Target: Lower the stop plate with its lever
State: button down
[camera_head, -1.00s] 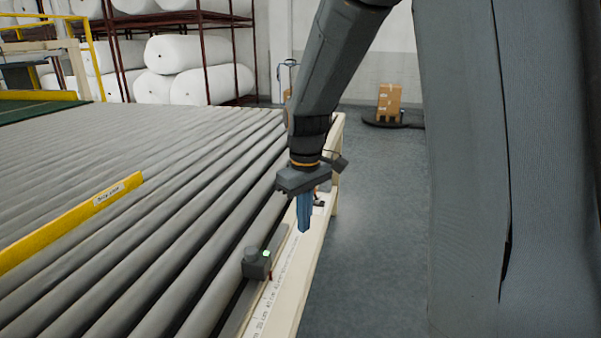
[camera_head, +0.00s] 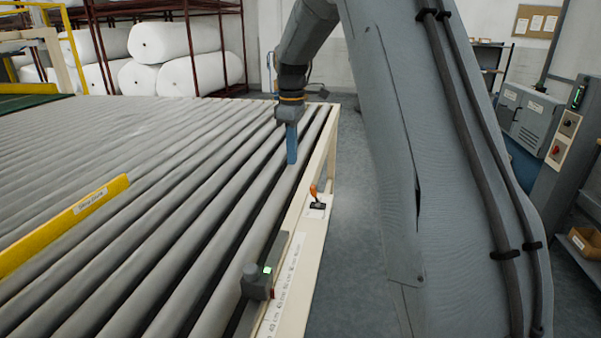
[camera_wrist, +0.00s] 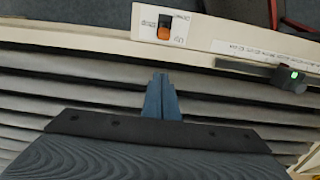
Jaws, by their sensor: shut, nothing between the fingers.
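The stop plate (camera_head: 70,222) is a long yellow bar with a white label, standing up across the rollers at the left of the head view. Its lever (camera_head: 314,192) has an orange handle and a dark base on a small white plate on the cream side rail. In the head view the handle points upward. The lever also shows in the wrist view (camera_wrist: 164,27), at the top, with small print beside it. My gripper (camera_head: 291,161) has blue fingers, shut and empty. It hangs over the rollers, beyond and left of the lever, apart from it.
A grey box with a green light (camera_head: 258,281) sits on the rail (camera_head: 325,160), nearer than the lever, beside a printed scale strip (camera_head: 283,285). Grey rollers (camera_head: 150,150) fill the left. Open floor (camera_head: 352,200) lies right of the rail. A control post (camera_head: 565,140) stands at the right.

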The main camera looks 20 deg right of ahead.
aim_at(315, 196)
notch_tip(315, 196, down, 9)
jog(key=p, duration=0.2)
jog(key=shift+s+a+r+p, duration=0.1)
jog(key=shift+p, duration=0.3)
jog(key=s+d+p, duration=0.1)
jog(key=d+p, duration=0.1)
jog(key=shift+s+d+r, duration=0.15)
jog(key=shift+s+d, duration=0.2)
jog(key=shift+d, duration=0.05)
jog(key=shift+s+d, duration=0.15)
jog(key=shift+d, duration=0.05)
jog(key=shift+r, duration=0.1)
